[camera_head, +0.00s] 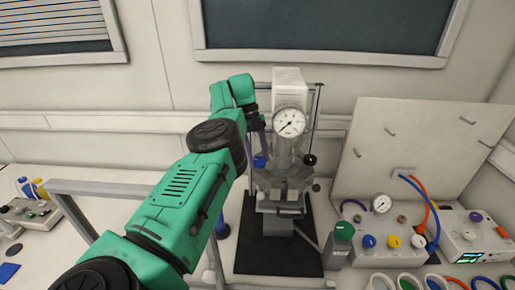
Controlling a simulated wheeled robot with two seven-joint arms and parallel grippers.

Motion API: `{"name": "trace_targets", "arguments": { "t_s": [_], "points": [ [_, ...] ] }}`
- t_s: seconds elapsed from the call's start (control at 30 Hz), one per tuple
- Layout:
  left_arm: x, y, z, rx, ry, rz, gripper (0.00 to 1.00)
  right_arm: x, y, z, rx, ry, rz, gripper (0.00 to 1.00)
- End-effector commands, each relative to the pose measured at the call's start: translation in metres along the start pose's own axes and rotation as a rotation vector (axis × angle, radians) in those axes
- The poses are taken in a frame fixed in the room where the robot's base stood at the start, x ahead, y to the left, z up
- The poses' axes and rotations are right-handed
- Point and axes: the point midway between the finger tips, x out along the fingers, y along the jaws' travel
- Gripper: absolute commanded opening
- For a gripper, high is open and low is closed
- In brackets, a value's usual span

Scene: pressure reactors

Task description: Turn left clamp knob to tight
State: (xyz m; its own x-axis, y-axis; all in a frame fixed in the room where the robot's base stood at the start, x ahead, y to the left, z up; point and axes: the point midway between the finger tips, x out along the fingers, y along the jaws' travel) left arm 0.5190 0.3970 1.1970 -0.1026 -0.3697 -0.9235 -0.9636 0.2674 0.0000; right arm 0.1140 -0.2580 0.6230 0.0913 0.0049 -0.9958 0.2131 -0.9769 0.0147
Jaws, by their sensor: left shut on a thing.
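The pressure reactor (289,150) stands upright at the middle of the bench, with a round dial gauge (289,122) on its front. My left arm reaches in from the lower left, and my left gripper (259,149) points down at the reactor's left side. It is shut on the left clamp knob, which its fingers largely hide. A small blue knob (260,162) shows at the fingertips. A black knob (309,160) shows on the reactor's right side. The left knob's turn position cannot be read. My right gripper is not in view.
Further right are a panel (421,150) with hoses, a knobbed unit (384,234) and a control box (471,236). A grey frame (105,188) and another device (33,215) are at left.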

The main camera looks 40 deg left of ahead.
Motion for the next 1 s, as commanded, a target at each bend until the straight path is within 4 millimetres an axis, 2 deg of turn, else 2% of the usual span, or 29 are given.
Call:
{"name": "trace_targets", "arguments": {
  "t_s": [0.2,0.67,0.7,0.73,0.77,1.0],
  "points": [
    [-0.0007,0.0000,0.0001,0.043,-0.001,0.017,0.00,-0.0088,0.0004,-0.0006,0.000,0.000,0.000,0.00],
    [0.0008,-0.0005,0.0000,0.052,0.000,0.021,0.00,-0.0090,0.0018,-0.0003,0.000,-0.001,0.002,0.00],
    [0.0009,-0.0005,0.0000,0.052,0.000,0.021,0.69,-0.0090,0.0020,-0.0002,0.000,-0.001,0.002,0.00],
    [0.0008,-0.0005,0.0000,0.052,0.000,0.021,0.81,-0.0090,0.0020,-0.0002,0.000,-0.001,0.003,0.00],
    [0.0008,-0.0005,0.0000,0.052,0.000,0.021,0.84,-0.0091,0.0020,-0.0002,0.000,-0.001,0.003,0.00],
    [0.0005,-0.0005,0.0000,0.051,0.000,0.021,0.84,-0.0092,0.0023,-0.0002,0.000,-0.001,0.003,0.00]
  ]
}}
